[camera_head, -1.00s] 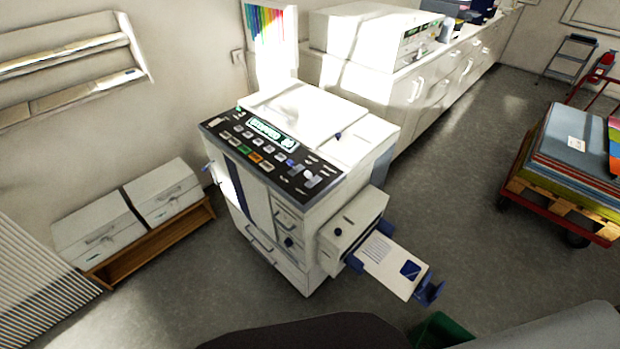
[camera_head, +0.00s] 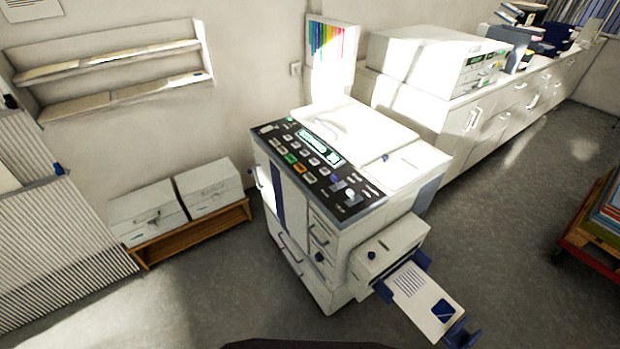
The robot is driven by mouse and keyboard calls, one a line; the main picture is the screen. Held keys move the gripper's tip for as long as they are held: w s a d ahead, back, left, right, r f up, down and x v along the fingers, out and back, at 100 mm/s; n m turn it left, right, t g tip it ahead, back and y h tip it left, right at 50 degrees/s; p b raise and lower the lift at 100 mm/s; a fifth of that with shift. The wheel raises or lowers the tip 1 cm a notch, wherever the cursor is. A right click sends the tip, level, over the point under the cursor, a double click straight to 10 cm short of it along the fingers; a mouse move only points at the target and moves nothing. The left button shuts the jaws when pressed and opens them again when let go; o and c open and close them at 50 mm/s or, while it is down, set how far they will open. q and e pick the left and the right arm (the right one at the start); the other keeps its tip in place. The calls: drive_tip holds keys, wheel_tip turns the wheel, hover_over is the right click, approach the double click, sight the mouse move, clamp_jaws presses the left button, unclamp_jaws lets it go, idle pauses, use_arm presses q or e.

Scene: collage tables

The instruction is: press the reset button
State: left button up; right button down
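A white copier-like machine (camera_head: 340,222) stands in the middle of the head view. Its dark control panel (camera_head: 318,171) faces me on the sloped top front edge. The panel has a lit green display (camera_head: 320,146) and rows of small buttons, among them a green button (camera_head: 290,158) and an orange button (camera_head: 299,167). The labels are too small to read, so I cannot tell which one is the reset button. Neither of my grippers is in view.
A tray with a printed sheet (camera_head: 413,291) juts from the machine's right side. A low wooden stand (camera_head: 190,235) with white boxes is at left. White cabinets (camera_head: 500,110) line the back wall. A loaded cart (camera_head: 590,240) is at the right edge. Grey floor in front is clear.

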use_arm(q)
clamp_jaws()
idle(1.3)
